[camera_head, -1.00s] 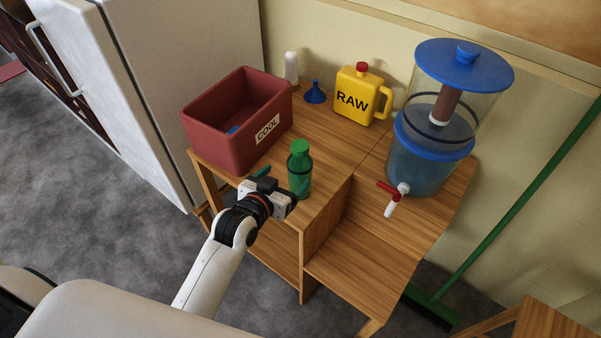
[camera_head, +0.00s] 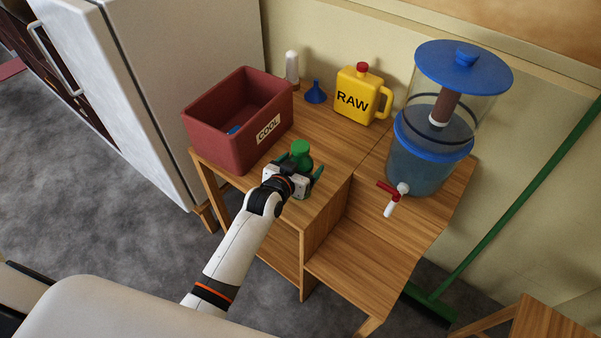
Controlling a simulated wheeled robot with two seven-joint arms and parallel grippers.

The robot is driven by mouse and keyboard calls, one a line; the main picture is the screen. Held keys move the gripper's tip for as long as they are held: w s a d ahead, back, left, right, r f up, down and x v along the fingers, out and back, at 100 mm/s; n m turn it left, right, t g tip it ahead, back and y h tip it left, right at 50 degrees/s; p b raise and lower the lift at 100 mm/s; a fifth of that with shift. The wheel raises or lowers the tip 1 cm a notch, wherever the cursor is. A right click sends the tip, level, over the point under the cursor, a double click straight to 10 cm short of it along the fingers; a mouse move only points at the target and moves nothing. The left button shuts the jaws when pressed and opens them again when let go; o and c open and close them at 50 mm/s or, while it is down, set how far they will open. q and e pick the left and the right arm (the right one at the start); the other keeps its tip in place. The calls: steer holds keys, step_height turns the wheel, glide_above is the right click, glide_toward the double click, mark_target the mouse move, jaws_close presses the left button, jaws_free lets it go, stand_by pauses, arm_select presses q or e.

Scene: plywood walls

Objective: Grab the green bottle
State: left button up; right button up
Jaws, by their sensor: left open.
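The green bottle (camera_head: 301,150) stands upright on the wooden table (camera_head: 322,210), near its front edge. Its cap and shoulder show; its lower body is hidden behind my left gripper. My left gripper (camera_head: 298,168) is open, with one dark finger to the left of the bottle and the other to the right. I cannot tell whether either finger touches it. My right gripper is not in view.
A red "COOL" box (camera_head: 222,144) stands close to the left of the bottle. A yellow "RAW" jug (camera_head: 352,102), a blue funnel (camera_head: 315,93) and a white-topped bottle (camera_head: 292,66) stand behind. A water dispenser (camera_head: 428,160) with a red tap (camera_head: 388,190) is at the right.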

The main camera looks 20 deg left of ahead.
arm_select(q)
steer(key=shift+c, duration=0.3)
steer(key=c, duration=1.2)
steer(key=shift+r, duration=0.1)
steer(key=shift+c, duration=0.7)
